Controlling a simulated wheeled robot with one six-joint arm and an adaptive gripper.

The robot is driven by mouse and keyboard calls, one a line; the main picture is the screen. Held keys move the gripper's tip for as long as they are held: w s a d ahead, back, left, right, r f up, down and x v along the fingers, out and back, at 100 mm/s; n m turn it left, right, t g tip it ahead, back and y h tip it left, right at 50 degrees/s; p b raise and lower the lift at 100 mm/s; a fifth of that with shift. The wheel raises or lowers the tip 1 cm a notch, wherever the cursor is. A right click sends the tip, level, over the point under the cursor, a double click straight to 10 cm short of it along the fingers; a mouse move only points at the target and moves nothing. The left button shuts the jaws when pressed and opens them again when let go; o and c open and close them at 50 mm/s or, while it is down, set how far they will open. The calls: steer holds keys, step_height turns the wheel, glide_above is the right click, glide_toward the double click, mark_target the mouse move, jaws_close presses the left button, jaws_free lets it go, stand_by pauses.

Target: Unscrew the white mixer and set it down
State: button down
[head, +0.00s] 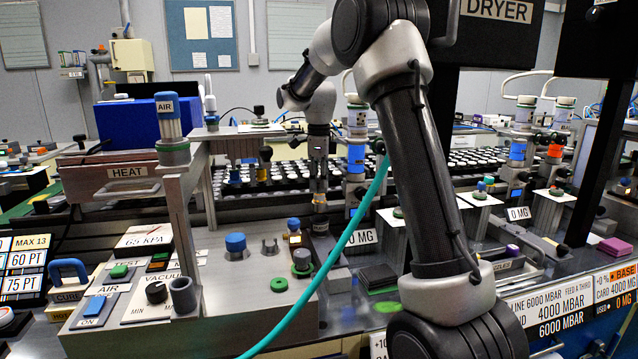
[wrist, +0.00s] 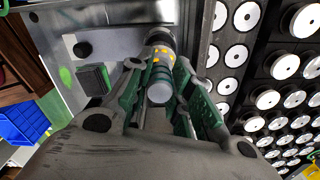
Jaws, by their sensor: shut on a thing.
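My gripper (wrist: 160,95) points down, its two green-lined fingers closed on either side of a pale upright cylinder with yellow marks, which I take for the white mixer (wrist: 157,60). The mixer's far end meets a dark round part on the grey bench top; I cannot tell whether the two are still joined. In the head view my gripper (head: 318,165) is behind the front console, with a small yellow band just below the fingers. The fingers hide most of the mixer there.
A dense rack of black, white-topped parts (wrist: 285,65) lies close to my gripper's right in the wrist view. A dark square block (wrist: 93,79) stands to its left. In the head view, a blue-capped post (head: 235,242) and a green-ringed post (head: 302,259) stand on the console in front.

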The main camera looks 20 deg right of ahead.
steer(key=shift+n, duration=0.8)
steer(key=shift+n, duration=0.9)
steer(key=shift+n, duration=0.9)
steer(key=shift+n, duration=0.8)
